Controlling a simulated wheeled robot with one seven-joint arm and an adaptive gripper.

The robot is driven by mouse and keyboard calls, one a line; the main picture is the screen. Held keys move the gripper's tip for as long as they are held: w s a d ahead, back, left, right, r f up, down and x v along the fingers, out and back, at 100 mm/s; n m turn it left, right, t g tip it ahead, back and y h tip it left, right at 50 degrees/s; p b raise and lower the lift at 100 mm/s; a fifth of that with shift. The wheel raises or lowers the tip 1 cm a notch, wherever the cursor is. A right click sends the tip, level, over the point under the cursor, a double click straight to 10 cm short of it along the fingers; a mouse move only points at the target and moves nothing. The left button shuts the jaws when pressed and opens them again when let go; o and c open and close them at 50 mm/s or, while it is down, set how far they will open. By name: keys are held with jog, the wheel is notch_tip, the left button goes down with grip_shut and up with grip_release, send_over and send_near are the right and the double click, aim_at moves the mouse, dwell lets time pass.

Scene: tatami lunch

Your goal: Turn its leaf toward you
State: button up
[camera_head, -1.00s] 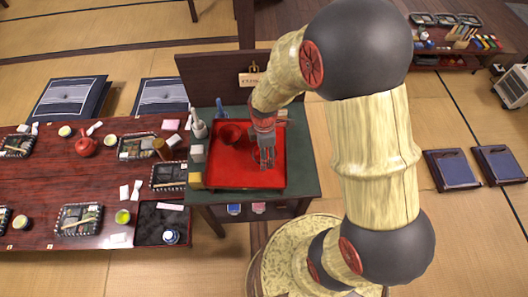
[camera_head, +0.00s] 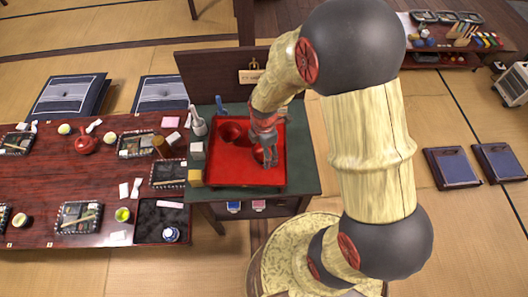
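A red tray (camera_head: 222,178) lies on the green-topped stand (camera_head: 303,186). A dark red bowl (camera_head: 232,132) stands at the tray's back left. My gripper (camera_head: 269,161) points down over the right half of the tray. A second small red rounded thing (camera_head: 260,154) shows beside and behind its fingers; I cannot tell whether they touch it. The fingers are too small to tell whether they are open or shut. No leaf or leaf mark can be made out on either red thing.
A dark board (camera_head: 208,75) rises behind. The low table (camera_head: 60,180) at left holds set places. The tray's front left is clear.

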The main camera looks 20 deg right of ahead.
jog(key=shift+f, duration=0.25)
jog(key=o, duration=1.2)
jog(key=shift+o, duration=0.2)
jog(key=shift+r, duration=0.1)
jog(key=shift+r+p, duration=1.8)
jog(key=shift+r, duration=0.65)
